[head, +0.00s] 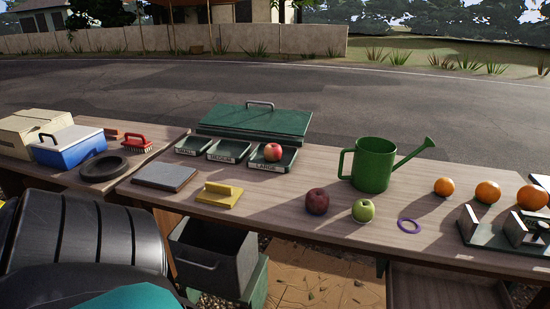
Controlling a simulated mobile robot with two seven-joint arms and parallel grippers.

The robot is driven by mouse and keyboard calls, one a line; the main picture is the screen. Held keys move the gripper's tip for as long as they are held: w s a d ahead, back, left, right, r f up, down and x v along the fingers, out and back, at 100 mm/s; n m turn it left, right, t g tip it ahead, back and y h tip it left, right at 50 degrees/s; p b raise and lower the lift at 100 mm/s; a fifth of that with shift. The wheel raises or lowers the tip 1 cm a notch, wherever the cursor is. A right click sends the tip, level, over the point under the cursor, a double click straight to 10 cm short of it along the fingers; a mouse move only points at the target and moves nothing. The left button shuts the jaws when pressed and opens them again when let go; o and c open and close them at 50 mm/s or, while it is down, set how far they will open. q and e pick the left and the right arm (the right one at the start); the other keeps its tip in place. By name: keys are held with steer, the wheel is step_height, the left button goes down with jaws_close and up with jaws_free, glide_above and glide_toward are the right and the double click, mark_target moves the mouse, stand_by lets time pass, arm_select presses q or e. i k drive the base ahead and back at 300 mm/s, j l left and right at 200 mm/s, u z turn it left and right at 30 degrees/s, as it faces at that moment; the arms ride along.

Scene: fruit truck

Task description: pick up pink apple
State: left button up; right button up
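A pink-red apple (273,152) sits in the right one of three small dark green trays, the one labelled LARGE (262,166). A darker red apple (317,201) stands on the wooden table (265,222), nearer to me. A yellow-green apple (363,211) stands just right of the dark red one. Neither of my grippers can be made out in the head view, and nothing is seen touching the pink-red apple.
Trays labelled SMALL (193,146) and MEDIUM (228,151) are left of the apple. A green lidded box (255,122) stands behind. A green watering can (374,165) is to the right, with oranges (487,192) beyond.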

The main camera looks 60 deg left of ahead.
mark_target(273, 152)
steer(key=u, duration=0.45)
steer(key=j+u, duration=0.15)
steer(key=u, duration=0.3)
steer(key=i+u, duration=0.1)
steer(key=u, duration=0.75)
steer(key=i, duration=0.05)
